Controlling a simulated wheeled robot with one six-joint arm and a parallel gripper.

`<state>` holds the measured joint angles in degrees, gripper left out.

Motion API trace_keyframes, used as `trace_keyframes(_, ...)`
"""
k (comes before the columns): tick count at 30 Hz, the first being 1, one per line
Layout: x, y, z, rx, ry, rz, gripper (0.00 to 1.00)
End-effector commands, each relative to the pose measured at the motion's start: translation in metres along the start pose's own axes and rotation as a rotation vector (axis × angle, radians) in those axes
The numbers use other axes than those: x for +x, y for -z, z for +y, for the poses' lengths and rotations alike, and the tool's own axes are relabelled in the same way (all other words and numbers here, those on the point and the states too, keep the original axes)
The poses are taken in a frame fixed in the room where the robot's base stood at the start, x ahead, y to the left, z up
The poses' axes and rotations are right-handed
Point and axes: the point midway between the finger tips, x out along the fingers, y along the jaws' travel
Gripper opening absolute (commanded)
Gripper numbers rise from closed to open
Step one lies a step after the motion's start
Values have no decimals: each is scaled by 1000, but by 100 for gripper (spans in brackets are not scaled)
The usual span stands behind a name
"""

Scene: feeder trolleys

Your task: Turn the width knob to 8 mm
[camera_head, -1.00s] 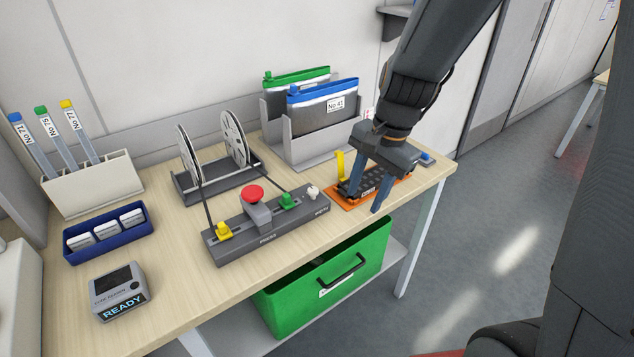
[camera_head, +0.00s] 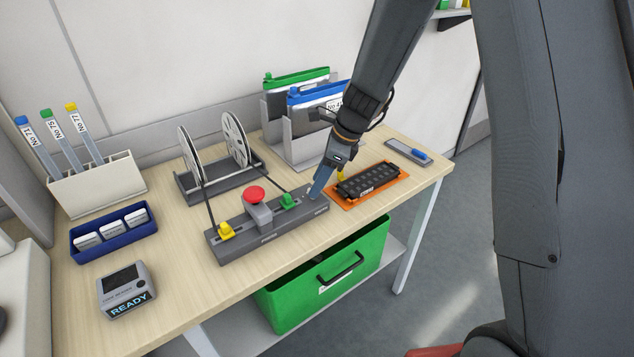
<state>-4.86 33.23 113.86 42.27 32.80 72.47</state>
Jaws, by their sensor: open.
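The grey splicing press (camera_head: 262,238) lies on the table, with a red button (camera_head: 254,194), a yellow clamp (camera_head: 225,230) and a green clamp (camera_head: 288,201) on top. The small pale knob at its right end, seen earlier, is now almost wholly covered by my gripper; its setting cannot be read. My gripper (camera_head: 316,190) points down at that right end, just right of the green clamp, with its jaws open. I cannot tell whether its fingers touch the knob.
An orange tray (camera_head: 342,203) with a black feeder stands close right of the press. Reels in a grey stand (camera_head: 190,199) sit behind it, and upright pouches in a grey holder (camera_head: 296,150) behind my gripper. A grey reader (camera_head: 127,290) showing READY is front left.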

Motion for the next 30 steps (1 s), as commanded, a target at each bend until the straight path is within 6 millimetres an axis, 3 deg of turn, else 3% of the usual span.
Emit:
trace_keyframes(6,14,0,0,-1,0,1,42)
trace_keyframes(14,16,0,0,-2,1,1,42)
trace_keyframes(21,15,0,0,-2,1,1,3)
trace_keyframes(30,15,1,-1,-32,-11,2,1)
